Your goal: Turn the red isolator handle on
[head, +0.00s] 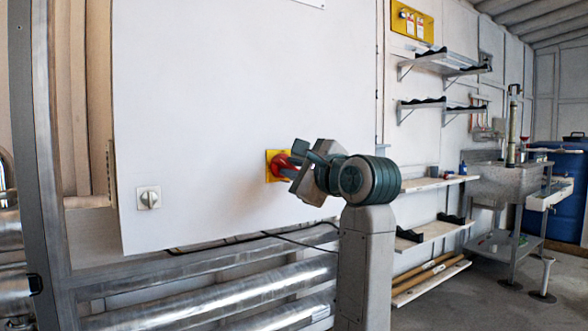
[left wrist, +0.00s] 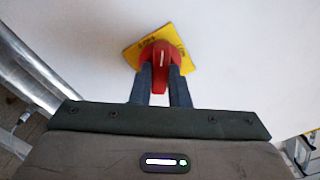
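The red isolator handle (head: 280,166) sits on a yellow square plate (head: 270,175) on the large white panel. In the left wrist view the red handle (left wrist: 160,54) has a white mark on its face, and the yellow plate (left wrist: 138,52) looks tilted behind it. My left gripper (head: 294,158) is at the handle. In the left wrist view its two dark fingers (left wrist: 161,78) flank the handle's lever closely and appear shut on it. My arm and gripper partly hide the handle in the head view. My right gripper is not in view.
A small grey rotary switch (head: 149,198) is on the white panel (head: 210,90) at the left. Large metal pipes (head: 230,295) run below the panel. Wall shelves (head: 440,62), a steel sink (head: 505,180) and a blue barrel (head: 565,190) stand at the right.

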